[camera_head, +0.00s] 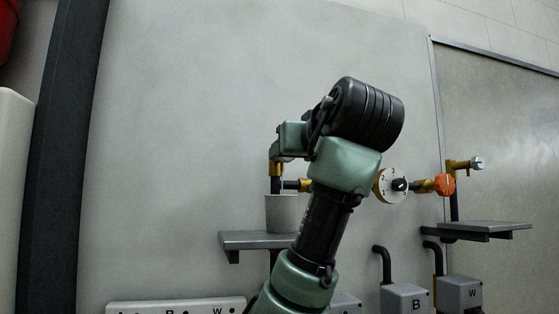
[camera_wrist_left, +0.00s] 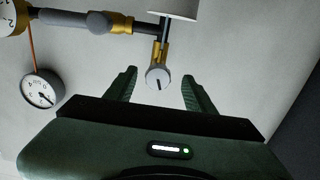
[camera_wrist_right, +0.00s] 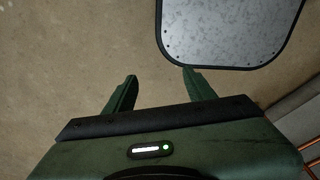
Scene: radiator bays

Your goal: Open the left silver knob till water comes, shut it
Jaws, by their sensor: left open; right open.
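The left silver knob (camera_wrist_left: 158,78) is a round grey disc with a dark mark on a brass valve (camera_wrist_left: 162,50). In the left wrist view it shows between the fingers of my left gripper (camera_wrist_left: 159,75), which is open, with a gap on both sides. In the head view my left arm covers this knob; part of the brass fitting (camera_head: 276,160) shows beside it. A pale cup (camera_head: 283,214) stands below the fitting; it also shows in the left wrist view (camera_wrist_left: 173,7). My right gripper (camera_wrist_right: 158,75) is open and empty.
Right of my arm are a round dial (camera_head: 391,186), an orange knob (camera_head: 445,185) and another silver knob (camera_head: 478,163). The cup stands on a grey shelf (camera_head: 240,240). A small gauge (camera_wrist_left: 41,91) hangs near the pipe. A grey metal plate (camera_wrist_right: 230,35) lies beyond my right gripper.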

